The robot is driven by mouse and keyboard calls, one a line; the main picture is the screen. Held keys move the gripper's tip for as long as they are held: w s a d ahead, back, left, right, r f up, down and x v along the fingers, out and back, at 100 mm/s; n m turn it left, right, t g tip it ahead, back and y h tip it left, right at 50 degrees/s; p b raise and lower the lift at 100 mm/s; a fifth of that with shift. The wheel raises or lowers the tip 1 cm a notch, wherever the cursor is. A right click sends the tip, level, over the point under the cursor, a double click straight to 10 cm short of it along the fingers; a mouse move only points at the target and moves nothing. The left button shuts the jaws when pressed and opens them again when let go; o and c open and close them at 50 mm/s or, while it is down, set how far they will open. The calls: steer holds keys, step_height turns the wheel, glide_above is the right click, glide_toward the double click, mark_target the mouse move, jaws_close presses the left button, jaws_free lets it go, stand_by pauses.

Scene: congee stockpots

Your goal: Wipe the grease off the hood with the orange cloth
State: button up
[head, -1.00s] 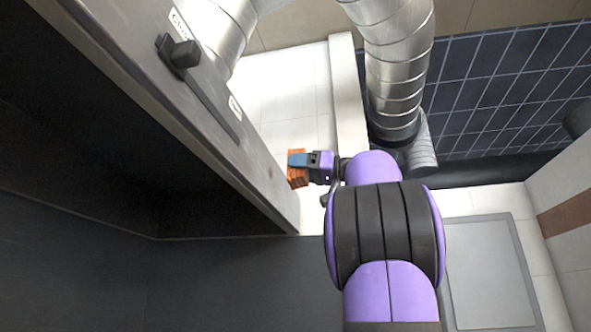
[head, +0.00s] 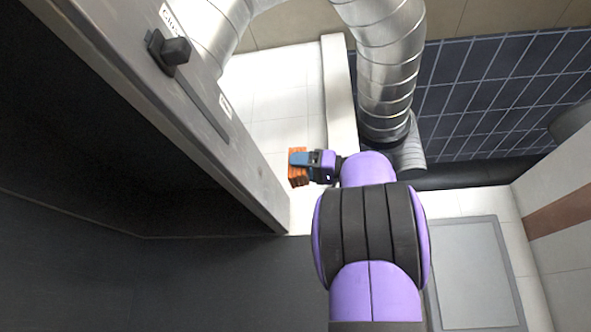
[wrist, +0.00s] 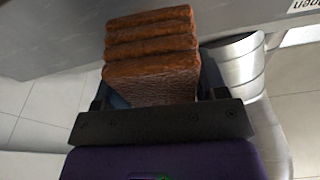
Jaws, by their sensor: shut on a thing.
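The orange cloth (head: 298,167) is a thick folded block held at the end of my arm in the head view. It fills the upper middle of the wrist view (wrist: 152,60), with its folds stacked in layers. My gripper (head: 305,160) is shut on it. The hood (head: 190,120) is the long grey metal face running from upper left to lower centre, with a dark hollow underside. Its metal also shows behind the cloth in the wrist view (wrist: 70,45). In the head view a gap shows between cloth and hood edge. I cannot make out grease on the visible face.
A black knob (head: 168,50) and labels sit on the hood's face. A silver duct (head: 385,65) comes down close behind my arm. Dark blue tiles (head: 500,90) cover the wall at right. Open space lies between the hood edge and the duct.

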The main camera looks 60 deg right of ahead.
mark_target(257, 164)
steer(key=shift+r+x, duration=0.1)
steer(key=shift+x, duration=1.7)
steer(key=shift+r+x, duration=0.15)
steer(key=shift+x, duration=1.65)
steer(key=shift+x, duration=1.05)
steer(key=shift+f, duration=0.2)
steer(key=shift+w+d, duration=0.2)
steer(key=shift+d, duration=0.4)
steer(key=shift+w+d, duration=0.25)
steer(key=shift+d, duration=0.4)
steer(key=shift+w+d, duration=0.2)
steer(key=shift+d, duration=0.4)
steer(key=shift+w, duration=0.1)
steer(key=shift+s+a, duration=0.2)
steer(key=shift+a, duration=0.45)
steer(key=shift+s+a, duration=0.25)
steer(key=shift+a, duration=0.4)
steer(key=shift+s+a, duration=0.2)
steer(key=shift+a, duration=0.45)
